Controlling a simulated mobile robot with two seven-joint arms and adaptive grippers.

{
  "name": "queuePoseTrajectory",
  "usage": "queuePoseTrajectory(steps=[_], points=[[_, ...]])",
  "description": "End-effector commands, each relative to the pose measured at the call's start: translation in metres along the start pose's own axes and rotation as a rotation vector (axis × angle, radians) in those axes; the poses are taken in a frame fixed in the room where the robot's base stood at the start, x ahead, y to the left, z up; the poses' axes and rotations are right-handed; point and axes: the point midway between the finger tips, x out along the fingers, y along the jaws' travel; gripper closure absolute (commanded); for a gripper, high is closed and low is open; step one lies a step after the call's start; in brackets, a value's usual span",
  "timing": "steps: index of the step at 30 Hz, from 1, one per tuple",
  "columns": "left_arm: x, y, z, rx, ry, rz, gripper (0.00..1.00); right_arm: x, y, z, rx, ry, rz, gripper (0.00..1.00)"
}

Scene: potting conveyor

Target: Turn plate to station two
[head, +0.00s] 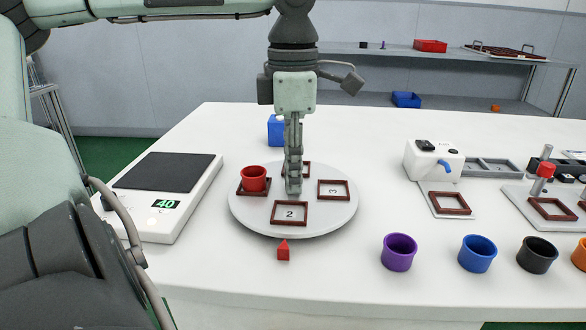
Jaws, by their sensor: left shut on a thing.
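The round light-grey plate (330,222) lies on the white table and bears several brown square frames. The frame marked 2 (290,213) is at the front, just behind a red pointer (284,251) on the table. The frame marked 3 (333,190) is at the right. A red pot (254,179) stands in the left frame (242,190). Another frame at the back is partly hidden by my gripper. My left gripper (294,184) points straight down at the plate's middle, shut on what seems to be its centre knob, mostly hidden by the fingers. My right gripper is not in view.
A scale (170,195) reading about 40 stands at the left. Purple (399,253), blue (478,254), black and orange pots line the front right. A white dispenser (433,160) and a press-like stand (545,187) are at the right. A blue container (275,130) stands behind the plate.

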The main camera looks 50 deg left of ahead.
Motion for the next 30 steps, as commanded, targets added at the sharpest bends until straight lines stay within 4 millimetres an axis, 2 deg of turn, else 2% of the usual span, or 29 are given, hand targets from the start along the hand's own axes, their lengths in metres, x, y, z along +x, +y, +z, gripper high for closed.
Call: queuePoseTrajectory(steps=[17,18,20,30], points=[[-0.0007,0.0006,0.0000,0.017,0.000,0.002,1.00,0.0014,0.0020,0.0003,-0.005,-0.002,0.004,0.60],[-0.0007,0.0006,0.0000,0.017,0.000,0.002,0.76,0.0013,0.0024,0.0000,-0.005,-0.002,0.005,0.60],[-0.0007,0.0006,0.0000,0.017,0.000,0.002,0.69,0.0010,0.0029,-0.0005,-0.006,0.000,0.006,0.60],[-0.0034,0.0006,0.0001,0.016,-0.001,0.002,0.69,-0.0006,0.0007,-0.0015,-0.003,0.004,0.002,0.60]])
